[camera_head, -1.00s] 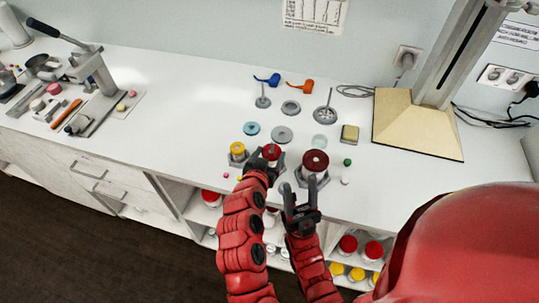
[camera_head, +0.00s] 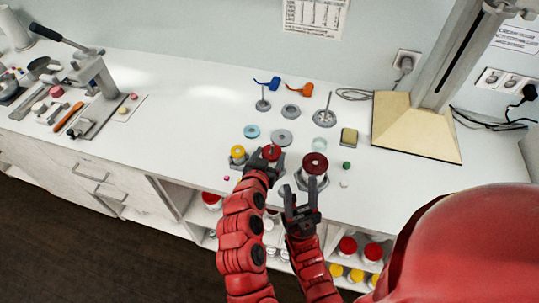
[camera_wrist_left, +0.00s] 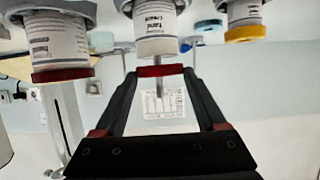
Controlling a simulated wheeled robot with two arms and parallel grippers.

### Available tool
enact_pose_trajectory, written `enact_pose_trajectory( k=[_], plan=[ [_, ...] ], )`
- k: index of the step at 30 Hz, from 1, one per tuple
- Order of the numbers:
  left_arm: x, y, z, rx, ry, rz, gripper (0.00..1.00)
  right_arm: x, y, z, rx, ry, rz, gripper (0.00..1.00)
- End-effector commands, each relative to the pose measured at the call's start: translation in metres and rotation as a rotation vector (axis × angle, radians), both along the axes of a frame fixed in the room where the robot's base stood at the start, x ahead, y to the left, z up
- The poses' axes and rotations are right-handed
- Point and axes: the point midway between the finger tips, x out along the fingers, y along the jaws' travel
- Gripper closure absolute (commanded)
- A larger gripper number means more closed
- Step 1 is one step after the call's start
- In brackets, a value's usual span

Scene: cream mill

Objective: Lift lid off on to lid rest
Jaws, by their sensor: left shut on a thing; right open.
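My left gripper (camera_head: 266,156) is shut on the red lid (camera_head: 272,152) of the middle jar, at the counter's front edge. The left wrist view is upside down; there the fingers flank the red lid (camera_wrist_left: 161,71), by the mouth of its white labelled jar (camera_wrist_left: 157,35). My right gripper (camera_head: 301,205) is open and empty, in front of the dark red lidded jar (camera_head: 315,164). Behind the jars lie a blue disc (camera_head: 251,131), a grey disc (camera_head: 282,138) and a pale green disc (camera_head: 324,144); which is the lid rest is unclear.
A yellow-lidded jar (camera_head: 238,153) stands close left of the left gripper. A yellow sponge-like block (camera_head: 349,136) and a green ball (camera_head: 346,165) lie at the right. A beige-based stand (camera_head: 410,128) stands farther right. The counter's left middle is clear.

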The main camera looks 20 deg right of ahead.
Motion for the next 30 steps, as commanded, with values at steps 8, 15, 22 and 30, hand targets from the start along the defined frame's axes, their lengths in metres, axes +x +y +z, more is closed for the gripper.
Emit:
enact_pose_trajectory(
  k=[8, 15, 22, 30],
  plan=[
    [0.0, 0.0, 0.011, -0.001, -0.001, 0.0, 0.78, 0.0, 0.0, 0.009, 0.0, 0.0, 0.0, 0.5],
    [0.0, 0.0, 0.022, -0.001, -0.001, 0.0, 0.78, 0.0, 0.0, 0.017, 0.0, 0.0, 0.0, 0.5],
    [0.0, 0.0, 0.032, -0.001, -0.002, 0.001, 0.78, 0.0, 0.0, 0.025, 0.0, 0.0, 0.0, 0.5],
    [0.0, 0.0, 0.044, -0.001, -0.002, 0.001, 0.78, 0.0, 0.0, 0.034, 0.0, 0.0, 0.0, 0.5]
  ],
)
